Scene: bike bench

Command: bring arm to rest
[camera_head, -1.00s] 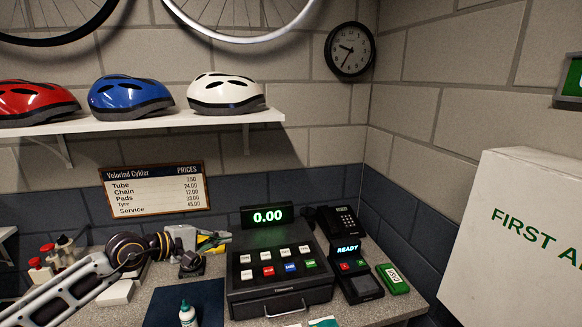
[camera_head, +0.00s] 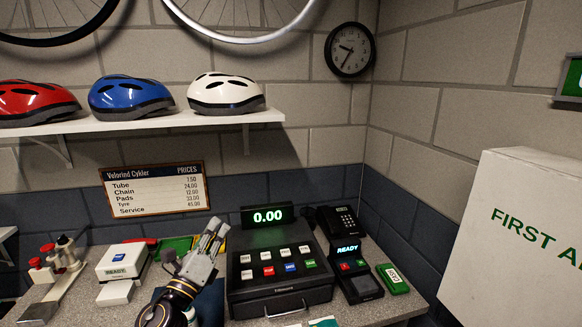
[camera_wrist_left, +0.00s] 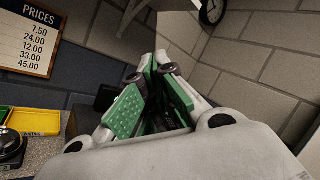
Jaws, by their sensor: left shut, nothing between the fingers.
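My left gripper (camera_head: 212,232) is raised above the counter, just left of the cash register, with its fingers pointing up and away. Its fingers are together and nothing shows between them. In the left wrist view the green-padded fingers of the left gripper (camera_wrist_left: 152,92) point toward the wall corner. My left arm (camera_head: 170,302) comes up from the bottom of the head view and hides part of the dark mat. My right gripper is in neither view.
The cash register (camera_head: 280,276) stands close to the right of my left gripper. A card terminal (camera_head: 358,284), a phone (camera_head: 338,222) and a green box (camera_head: 392,279) are further right. A white READY device (camera_head: 122,261) is on the left. Helmets rest on the shelf (camera_head: 140,122) above.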

